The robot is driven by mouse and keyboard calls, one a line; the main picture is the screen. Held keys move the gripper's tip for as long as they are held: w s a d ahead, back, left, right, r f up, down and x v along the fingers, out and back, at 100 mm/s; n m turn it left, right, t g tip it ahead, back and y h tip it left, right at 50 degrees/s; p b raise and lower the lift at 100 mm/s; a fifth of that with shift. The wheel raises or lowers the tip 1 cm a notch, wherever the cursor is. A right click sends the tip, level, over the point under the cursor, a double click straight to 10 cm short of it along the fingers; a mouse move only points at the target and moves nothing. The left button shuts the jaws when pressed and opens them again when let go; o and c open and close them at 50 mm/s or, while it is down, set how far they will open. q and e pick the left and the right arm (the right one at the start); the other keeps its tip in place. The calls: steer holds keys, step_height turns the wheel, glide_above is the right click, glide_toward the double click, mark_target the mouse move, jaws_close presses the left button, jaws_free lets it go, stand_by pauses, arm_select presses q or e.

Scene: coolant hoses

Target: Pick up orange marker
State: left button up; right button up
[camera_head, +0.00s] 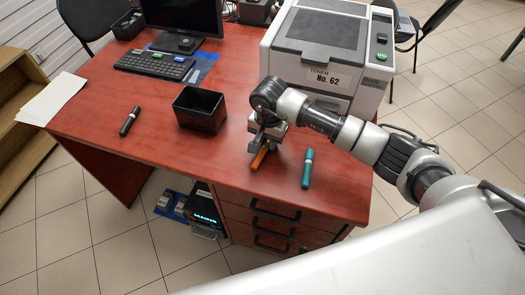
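The orange marker (259,158) lies on the red-brown desk (160,110), near its front edge. Its lower end sticks out toward the front, and its upper part is hidden by my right gripper (264,142). My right gripper points down right at the marker, with its fingers at or around the hidden part. I cannot tell whether the fingers are closed on it. My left gripper is not in view.
A teal marker (307,169) lies just right of the gripper. A black marker (130,120) lies at the left, beside an open black box (200,110). A printer (318,45) stands behind my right arm. A keyboard (155,65) and monitor (183,15) are at the back.

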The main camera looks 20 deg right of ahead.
jaws_close()
stand_by(0.4)
steer(key=shift+r, duration=0.1)
steer(key=shift+r, duration=0.25)
steer(key=r, duration=0.2)
steer(key=r+b, duration=0.1)
steer(key=shift+s+d+r, duration=0.1)
steer(key=shift+d+r, duration=0.25)
steer(key=shift+d, duration=0.05)
steer(key=s+d+r+b, duration=0.1)
steer(key=s+d+r, duration=0.4)
steer(key=d, duration=0.4)
steer(key=shift+s+d+r, duration=0.15)
steer(key=shift+s+r, duration=0.2)
steer(key=shift+r, duration=0.45)
steer(key=shift+c, duration=0.8)
jaws_free()
steer(key=shift+c, duration=0.9)
